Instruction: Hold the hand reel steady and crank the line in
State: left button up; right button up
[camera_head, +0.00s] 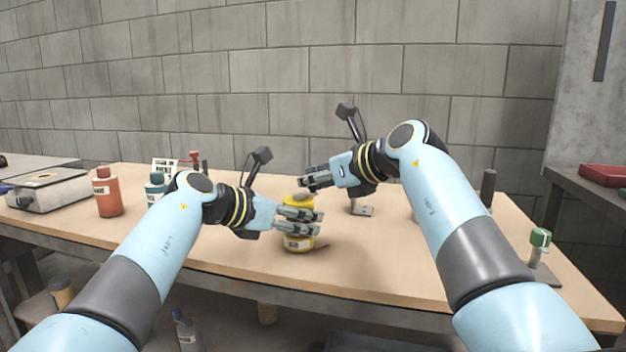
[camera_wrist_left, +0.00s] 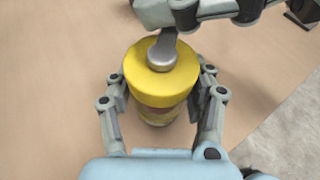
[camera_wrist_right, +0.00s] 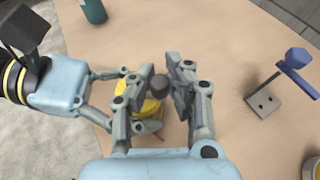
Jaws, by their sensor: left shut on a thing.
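The hand reel (camera_head: 299,244) is a yellow drum with a pale label, upright near the table's front edge. Its yellow top and silver crank hub (camera_wrist_left: 162,57) show in the left wrist view. My left gripper (camera_head: 318,223) is shut on the drum, one finger on each side. The crank arm runs from the hub to a dark knob (camera_wrist_right: 160,86). My right gripper (camera_head: 304,183) is above the reel, its fingers apart with the knob between them. I cannot tell whether they touch it. A bit of reddish line (camera_head: 321,246) lies right of the drum's base.
An orange bottle (camera_head: 109,194) and a teal bottle (camera_head: 155,189) stand at the left. A metal bracket with a blue-topped post (camera_wrist_right: 297,58) stands right of the reel. A green-capped item (camera_head: 540,240) is at the far right. The front middle of the table is clear.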

jog(key=o, duration=0.5)
jog(key=shift+o, duration=0.2)
jog(key=shift+d, duration=0.1)
jog(key=v, duration=1.2)
jog(key=shift+w, duration=0.1)
